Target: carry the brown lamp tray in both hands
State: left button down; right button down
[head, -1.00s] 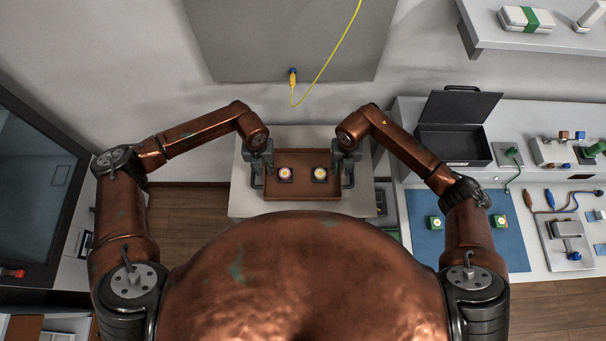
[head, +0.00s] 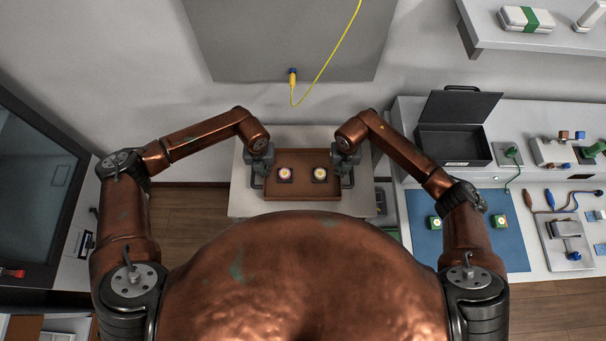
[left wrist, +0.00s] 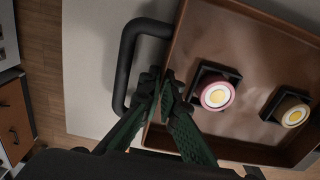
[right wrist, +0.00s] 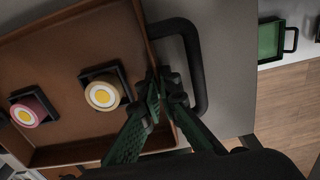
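The brown lamp tray (head: 302,191) rests on a light grey table. Two lit lamps in dark square holders stand in it: a pink-rimmed lamp (head: 285,174) at left and a yellowish lamp (head: 320,174) at right. My left gripper (head: 262,178) is at the tray's left side. In the left wrist view its green fingers (left wrist: 160,88) close on the tray wall beside a black loop handle (left wrist: 123,70). My right gripper (head: 346,178) does likewise at the right side; its fingers (right wrist: 161,86) are beside the other handle (right wrist: 200,70). The exact finger contact is partly hidden.
The grey table (head: 240,206) has narrow bare margins around the tray. To the right, a bench holds an open black case (head: 453,145), a blue mat (head: 468,250) and several small devices. A yellow cable (head: 330,62) hangs behind the table. A dark-screened cabinet stands at left.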

pick_arm(q)
jog(key=shift+r, duration=0.15)
pick_arm(e)
jog(key=shift+r, duration=0.15)
dwell(0.5)
